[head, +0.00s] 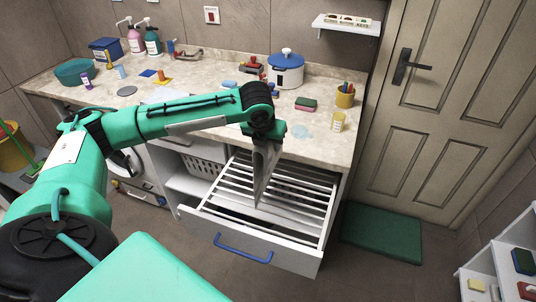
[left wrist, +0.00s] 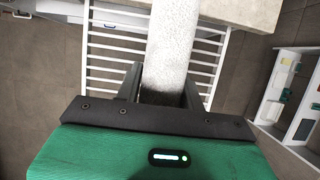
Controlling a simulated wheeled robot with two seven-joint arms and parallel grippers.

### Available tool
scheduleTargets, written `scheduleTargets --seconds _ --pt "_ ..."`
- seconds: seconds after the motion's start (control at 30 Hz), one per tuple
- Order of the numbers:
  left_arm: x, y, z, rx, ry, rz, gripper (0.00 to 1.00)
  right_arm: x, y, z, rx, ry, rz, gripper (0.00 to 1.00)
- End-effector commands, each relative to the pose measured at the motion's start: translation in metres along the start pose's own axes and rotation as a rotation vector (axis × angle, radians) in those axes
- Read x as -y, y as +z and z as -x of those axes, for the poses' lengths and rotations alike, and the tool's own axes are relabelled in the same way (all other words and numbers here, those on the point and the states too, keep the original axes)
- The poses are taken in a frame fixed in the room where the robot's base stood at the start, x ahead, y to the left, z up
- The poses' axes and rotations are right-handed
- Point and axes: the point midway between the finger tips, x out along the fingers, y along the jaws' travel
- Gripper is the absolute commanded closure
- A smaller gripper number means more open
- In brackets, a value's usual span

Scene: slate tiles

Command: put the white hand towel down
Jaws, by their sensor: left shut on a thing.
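The white hand towel (head: 265,172) hangs from my left gripper (head: 264,138) as a narrow, greyish-white strip, above or just at the slats of the pulled-out drying drawer (head: 240,242). I cannot tell whether its lower end touches the slats. In the left wrist view the towel (left wrist: 172,45) runs up from between the dark fingers (left wrist: 165,88), with the white slats behind it. The left gripper is shut on the towel. My right gripper is in neither view.
A green mat (head: 382,232) lies before the door. A white shelf (head: 505,255) stands at right.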

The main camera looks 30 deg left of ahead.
Motion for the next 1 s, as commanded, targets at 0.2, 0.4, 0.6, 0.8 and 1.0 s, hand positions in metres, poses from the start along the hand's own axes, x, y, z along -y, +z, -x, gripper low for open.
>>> scheduleTargets --seconds 0.2,0.4,0.6,0.8,1.0 --pt "0.000 -0.006 -0.014 0.000 0.000 0.001 1.00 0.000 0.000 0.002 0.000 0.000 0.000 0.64" --pt "0.000 -0.017 -0.041 -0.001 0.001 0.001 1.00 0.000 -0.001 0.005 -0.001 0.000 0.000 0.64" --pt "0.000 -0.018 -0.045 0.003 0.000 0.000 1.00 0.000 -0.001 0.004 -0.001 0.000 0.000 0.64" --pt "0.000 -0.019 -0.047 0.001 0.000 0.000 0.55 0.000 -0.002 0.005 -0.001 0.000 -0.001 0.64" --pt "0.000 -0.019 -0.047 0.001 0.000 0.000 0.39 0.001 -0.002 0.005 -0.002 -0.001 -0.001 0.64"
